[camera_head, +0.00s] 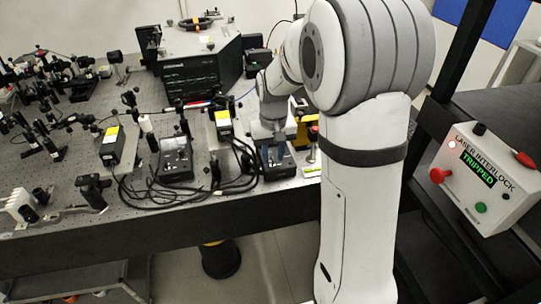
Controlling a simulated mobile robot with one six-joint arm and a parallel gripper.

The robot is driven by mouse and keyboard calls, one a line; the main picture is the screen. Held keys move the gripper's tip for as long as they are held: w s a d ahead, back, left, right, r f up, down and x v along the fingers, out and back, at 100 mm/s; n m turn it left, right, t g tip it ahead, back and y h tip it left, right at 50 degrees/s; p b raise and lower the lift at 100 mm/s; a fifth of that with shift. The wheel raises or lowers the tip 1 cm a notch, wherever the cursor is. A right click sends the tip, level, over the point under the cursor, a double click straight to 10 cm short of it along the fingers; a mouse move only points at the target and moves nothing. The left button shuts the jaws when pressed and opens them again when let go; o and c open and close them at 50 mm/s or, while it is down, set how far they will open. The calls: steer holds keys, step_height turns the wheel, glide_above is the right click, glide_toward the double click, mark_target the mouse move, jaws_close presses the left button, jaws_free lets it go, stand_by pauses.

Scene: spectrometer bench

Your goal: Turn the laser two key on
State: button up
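My arm reaches down over the optical bench, and my gripper (273,143) is at a dark box near the front edge. This box (279,172) looks like a laser controller and is partly covered by my gripper. Its key cannot be made out, nor whether my gripper touches it. My fingertips are too small and covered to show whether they are open or shut. A similar dark controller box (176,165) stands to the left, with small controls on its sloped face. I cannot read which box is laser two.
Black cables (235,178) loop between the boxes. Yellow-labelled modules (222,124) stand nearby, with optics crowding the left. At the right, a laser interlock box (487,178) reads TRIPPED, with a lit red lamp, a red button and a green button.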

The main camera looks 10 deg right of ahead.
steer(key=shift+f, duration=0.6)
jaws_close()
